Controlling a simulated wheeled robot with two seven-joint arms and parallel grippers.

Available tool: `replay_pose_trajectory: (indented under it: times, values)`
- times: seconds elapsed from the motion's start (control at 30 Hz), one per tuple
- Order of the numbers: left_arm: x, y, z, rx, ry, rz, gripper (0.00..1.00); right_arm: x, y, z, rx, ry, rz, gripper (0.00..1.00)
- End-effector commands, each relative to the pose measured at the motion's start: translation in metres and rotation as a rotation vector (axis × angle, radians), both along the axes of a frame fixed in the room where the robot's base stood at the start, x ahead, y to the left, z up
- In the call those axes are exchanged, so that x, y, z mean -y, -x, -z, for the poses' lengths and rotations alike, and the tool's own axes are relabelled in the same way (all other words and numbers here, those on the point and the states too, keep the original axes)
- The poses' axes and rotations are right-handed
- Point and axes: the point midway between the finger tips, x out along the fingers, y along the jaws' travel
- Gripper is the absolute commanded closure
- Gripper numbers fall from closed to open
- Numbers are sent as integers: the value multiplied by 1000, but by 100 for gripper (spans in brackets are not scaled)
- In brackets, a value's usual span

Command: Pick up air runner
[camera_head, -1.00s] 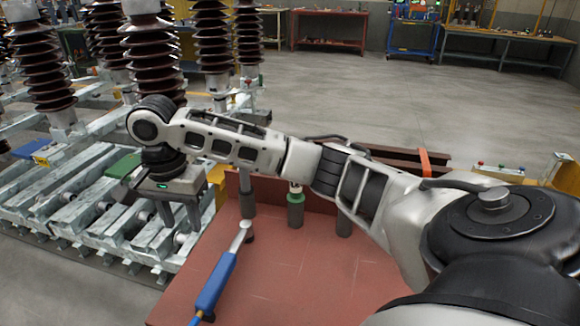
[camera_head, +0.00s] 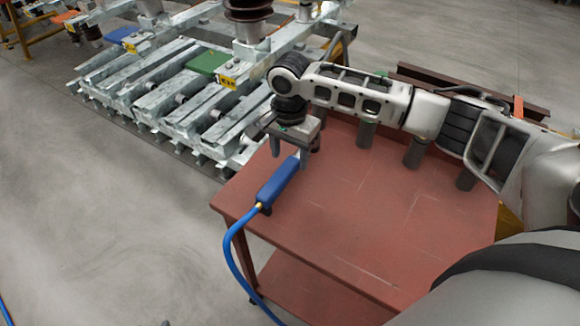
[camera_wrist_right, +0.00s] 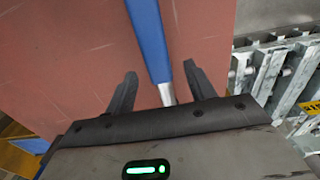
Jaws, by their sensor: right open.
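The air runner (camera_head: 278,184), a tool with a blue handle and a blue hose at its rear, lies on the red table near its left edge. My right gripper (camera_head: 289,157) is open, pointing down over the tool's front end, which it partly hides. In the right wrist view, the blue handle (camera_wrist_right: 149,38) runs up between and beyond the two open fingers (camera_wrist_right: 160,78), and the silver neck lies between them. The fingers look apart from the tool. The tool's head is hidden under the gripper. My left gripper is out of view.
The red table (camera_head: 370,235) is mostly clear in front. Several dark cylinders (camera_head: 367,134) stand along its back side, under my right arm. The blue hose (camera_head: 235,260) hangs over the table's left edge. A galvanized metal frame (camera_head: 165,90) stands close behind on the left.

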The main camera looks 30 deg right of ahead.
Motion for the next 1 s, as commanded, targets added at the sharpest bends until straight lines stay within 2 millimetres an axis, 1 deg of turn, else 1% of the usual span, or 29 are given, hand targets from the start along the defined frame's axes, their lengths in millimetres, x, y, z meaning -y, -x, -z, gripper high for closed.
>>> replay_pose_trajectory:
  times: [0.1, 0.23, 0.33, 0.53, 0.57, 0.6, 0.67, 0.7, 0.73, 0.77, 1.0]
  values:
    - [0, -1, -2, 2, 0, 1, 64, 0, 2, 19, -3, 2, 0, 45]
    - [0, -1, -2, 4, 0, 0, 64, 0, 2, 37, -2, 1, 0, 45]
    - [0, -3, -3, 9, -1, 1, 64, 0, 2, 43, -2, 1, -1, 45]
    - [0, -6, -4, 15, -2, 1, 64, 0, 2, 44, -1, 1, -1, 45]
    - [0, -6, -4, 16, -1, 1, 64, 0, 2, 44, -1, 1, -1, 48]
    - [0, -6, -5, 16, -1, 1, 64, 0, 2, 44, -1, 1, -1, 59]
    - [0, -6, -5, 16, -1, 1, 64, 0, 2, 43, -1, 1, -1, 76]
    - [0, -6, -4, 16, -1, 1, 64, 0, 2, 43, -1, 1, -1, 87]
    - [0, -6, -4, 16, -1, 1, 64, 0, 2, 43, -1, 1, -1, 96]
    - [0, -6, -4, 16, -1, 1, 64, 0, 2, 43, -1, 1, -1, 100]
    - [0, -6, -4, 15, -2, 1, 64, -1, 1, 41, 4, -1, -1, 100]
